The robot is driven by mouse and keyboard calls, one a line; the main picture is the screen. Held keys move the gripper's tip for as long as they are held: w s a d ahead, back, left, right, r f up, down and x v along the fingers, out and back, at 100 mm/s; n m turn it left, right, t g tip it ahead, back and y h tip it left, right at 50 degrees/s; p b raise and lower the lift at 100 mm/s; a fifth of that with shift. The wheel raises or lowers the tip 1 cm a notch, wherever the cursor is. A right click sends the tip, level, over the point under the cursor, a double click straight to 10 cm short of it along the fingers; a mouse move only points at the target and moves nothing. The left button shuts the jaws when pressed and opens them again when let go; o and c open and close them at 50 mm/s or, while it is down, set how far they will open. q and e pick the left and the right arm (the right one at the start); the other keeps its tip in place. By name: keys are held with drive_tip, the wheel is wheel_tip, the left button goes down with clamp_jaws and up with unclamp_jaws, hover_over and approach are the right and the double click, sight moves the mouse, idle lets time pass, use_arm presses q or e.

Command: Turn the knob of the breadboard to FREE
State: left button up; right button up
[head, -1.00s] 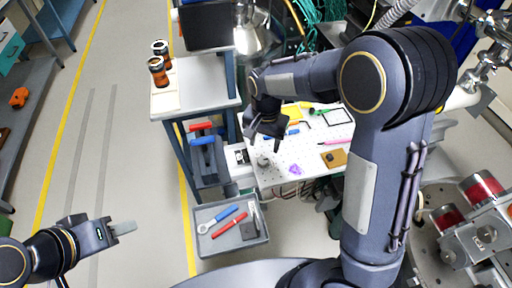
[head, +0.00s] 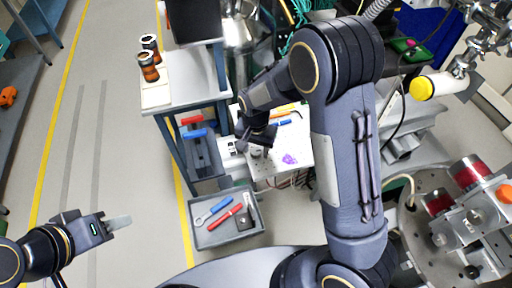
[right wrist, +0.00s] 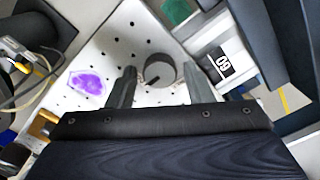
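The knob (right wrist: 160,70) is a round dark grey dial with a dark pointer line, on the white perforated breadboard (right wrist: 112,50). In the head view the breadboard (head: 300,162) lies on a low surface, partly hidden by my right arm. My right gripper (right wrist: 160,78) is open and empty, one finger on each side of the knob, with visible gaps. In the head view my right gripper (head: 257,140) is above the board's near left corner, and the knob (head: 258,152) is just below it. My left gripper (head: 118,222) is far left, over the floor; its opening is unclear.
A purple patch (right wrist: 86,83) is on the breadboard. A white block with a black numbered label (right wrist: 222,62) stands close beside the knob. A grey tray (head: 225,238) with tools is in front.

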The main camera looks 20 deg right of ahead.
drive_tip(key=c, duration=0.8)
drive_tip(key=shift+n, duration=0.4)
drive_tip(key=n+b, duration=0.1)
drive_tip(key=n, duration=0.2)
drive_tip(key=shift+f, duration=0.1)
drive_tip(key=n+b, duration=0.1)
drive_tip(key=n, duration=0.2)
drive_tip(key=shift+n, duration=0.3)
drive_tip(key=n+b, duration=0.1)
drive_tip(key=n, duration=0.4)
drive_tip(key=shift+b, duration=0.35)
drive_tip(key=n, duration=0.5)
drive_tip(key=shift+n, duration=0.4)
